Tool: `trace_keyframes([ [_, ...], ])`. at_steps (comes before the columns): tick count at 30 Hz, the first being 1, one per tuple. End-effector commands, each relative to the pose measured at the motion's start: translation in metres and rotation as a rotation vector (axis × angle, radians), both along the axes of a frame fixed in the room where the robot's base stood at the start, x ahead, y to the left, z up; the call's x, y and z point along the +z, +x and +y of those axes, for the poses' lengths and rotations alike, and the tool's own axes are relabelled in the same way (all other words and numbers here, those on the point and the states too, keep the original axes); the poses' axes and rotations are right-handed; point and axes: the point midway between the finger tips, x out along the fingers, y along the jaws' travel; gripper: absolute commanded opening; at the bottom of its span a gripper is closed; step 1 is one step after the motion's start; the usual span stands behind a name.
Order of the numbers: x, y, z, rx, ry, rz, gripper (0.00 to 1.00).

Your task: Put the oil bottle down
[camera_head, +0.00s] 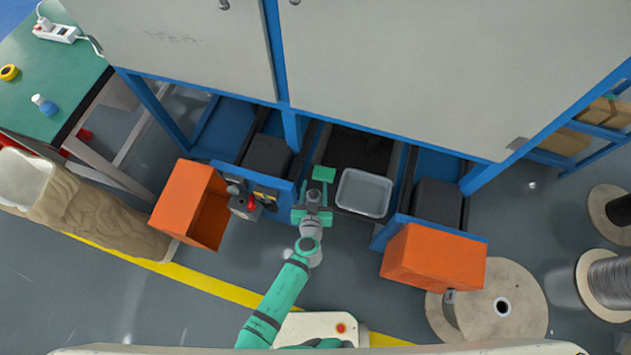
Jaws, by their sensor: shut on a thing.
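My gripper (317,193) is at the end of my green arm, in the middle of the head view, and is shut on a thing. A green piece (323,174) shows at its far end, which I take to be the oil bottle. It is small and partly hidden by the gripper, so its shape and tilt are hard to tell. It is just left of a grey metal tray (364,193), in front of the dark opening of the machine. I cannot tell whether it touches anything below.
An open orange box (180,201) stands left of my gripper, near a control box with a red button (251,205). Another orange box (435,257) stands to the right. A green table (45,75) holds a small blue bottle (44,104). Cable reels (470,305) stand right.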

Motion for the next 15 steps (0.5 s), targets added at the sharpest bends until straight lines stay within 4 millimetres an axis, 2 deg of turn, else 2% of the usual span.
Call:
trace_keyframes([
  [1, -0.005, 0.012, -0.004, -0.002, -0.003, -0.001, 0.15],
  [4, -0.015, 0.032, -0.005, 0.000, -0.003, 0.000, 0.15],
  [12, -0.050, 0.059, -0.004, 0.004, -0.004, 0.000, 0.15],
  [15, -0.056, 0.061, -0.003, 0.005, -0.003, 0.002, 0.15],
])
